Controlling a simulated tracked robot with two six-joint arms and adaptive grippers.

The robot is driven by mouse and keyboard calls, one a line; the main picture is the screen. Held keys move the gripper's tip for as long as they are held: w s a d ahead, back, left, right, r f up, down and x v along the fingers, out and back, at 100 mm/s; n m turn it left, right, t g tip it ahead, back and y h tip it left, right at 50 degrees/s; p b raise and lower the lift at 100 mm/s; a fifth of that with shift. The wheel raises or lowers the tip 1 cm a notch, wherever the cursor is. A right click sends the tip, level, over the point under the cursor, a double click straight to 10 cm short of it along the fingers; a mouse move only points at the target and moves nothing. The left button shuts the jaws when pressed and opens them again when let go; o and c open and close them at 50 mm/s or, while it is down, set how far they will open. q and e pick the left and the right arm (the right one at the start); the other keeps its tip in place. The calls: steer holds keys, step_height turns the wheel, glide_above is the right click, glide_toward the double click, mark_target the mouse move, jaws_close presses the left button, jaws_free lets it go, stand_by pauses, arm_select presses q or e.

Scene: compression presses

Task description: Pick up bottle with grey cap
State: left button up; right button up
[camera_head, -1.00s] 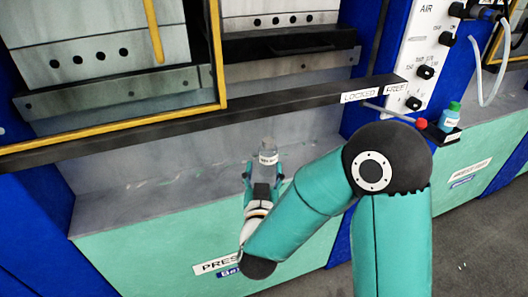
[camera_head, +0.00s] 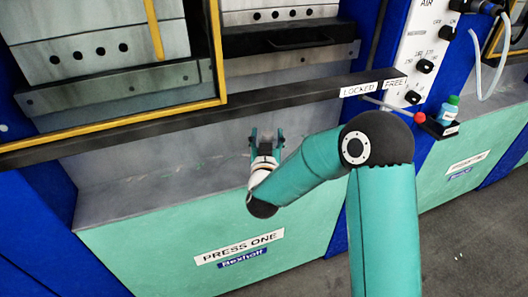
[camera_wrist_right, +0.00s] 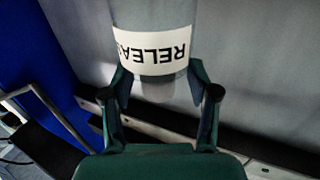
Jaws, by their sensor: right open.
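A clear bottle (camera_wrist_right: 153,50) with a white label reading "RELEASE" shows upside down at the top of the right wrist view. Its narrow greyish cap end (camera_wrist_right: 158,89) points toward my right gripper's palm. My right gripper (camera_wrist_right: 158,76) is open, with one finger on each side of the bottle's cap end. I cannot tell whether the fingers touch it. My left gripper is not in view.
The press ledge (camera_head: 140,185) lies below the dark bar (camera_head: 290,98) with "LOCKED" and "FREE" labels. A bottle with a green cap (camera_head: 449,111) stands on a black holder at right, near a red-knobbed lever (camera_head: 419,117). A yellow frame (camera_head: 216,50) stands at upper left.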

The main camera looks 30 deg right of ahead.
jaws_close()
steer(key=shift+s+r, duration=0.1)
steer(key=shift+r, duration=0.05)
stand_by(0.4)
